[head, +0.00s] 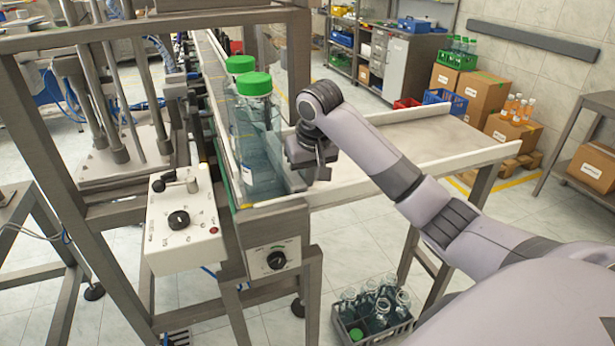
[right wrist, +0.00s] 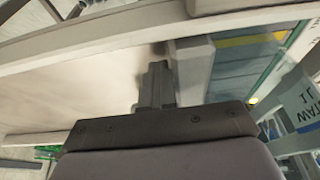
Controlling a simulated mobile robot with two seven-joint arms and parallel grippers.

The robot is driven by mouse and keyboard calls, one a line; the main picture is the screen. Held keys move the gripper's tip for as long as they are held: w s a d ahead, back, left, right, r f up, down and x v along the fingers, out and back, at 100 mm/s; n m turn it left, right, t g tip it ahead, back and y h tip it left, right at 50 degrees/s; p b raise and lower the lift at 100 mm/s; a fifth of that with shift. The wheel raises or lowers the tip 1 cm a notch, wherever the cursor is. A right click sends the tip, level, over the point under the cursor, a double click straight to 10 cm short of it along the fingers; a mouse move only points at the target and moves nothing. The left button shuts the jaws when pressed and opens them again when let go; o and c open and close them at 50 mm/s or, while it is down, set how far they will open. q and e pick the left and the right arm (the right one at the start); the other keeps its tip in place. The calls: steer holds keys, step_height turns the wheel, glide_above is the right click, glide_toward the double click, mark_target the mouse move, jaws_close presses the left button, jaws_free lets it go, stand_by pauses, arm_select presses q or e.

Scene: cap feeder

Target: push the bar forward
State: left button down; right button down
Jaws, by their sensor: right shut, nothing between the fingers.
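A grey bar (head: 286,176) lies along the right side of the conveyor end in the head view, between the bottles and the side tray. Two clear bottles with green caps (head: 256,84) stand on the conveyor to its left. My right gripper (head: 321,173) is shut and empty, low over the tray's left end, just right of the bar. In the right wrist view my shut fingers (right wrist: 157,86) point at the tray surface, close beside a grey block that looks like the bar (right wrist: 194,70). I cannot tell whether they touch it. My left gripper is not in view.
The side tray (head: 420,134) has raised pale rims and looks empty. A control box (head: 182,225) with a lever and knob stands left of the conveyor. A crate of bottles (head: 373,315) sits on the floor below. A metal frame rises behind the bottles.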

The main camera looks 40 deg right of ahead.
steer(key=shift+w+a+r, duration=0.1)
steer(key=shift+a+r, duration=0.05)
steer(key=shift+a, duration=0.2)
step_height(320, 180, up, 10)
steer(key=d, duration=0.2)
steer(key=shift+s+d, duration=0.25)
steer(key=shift+s, duration=0.1)
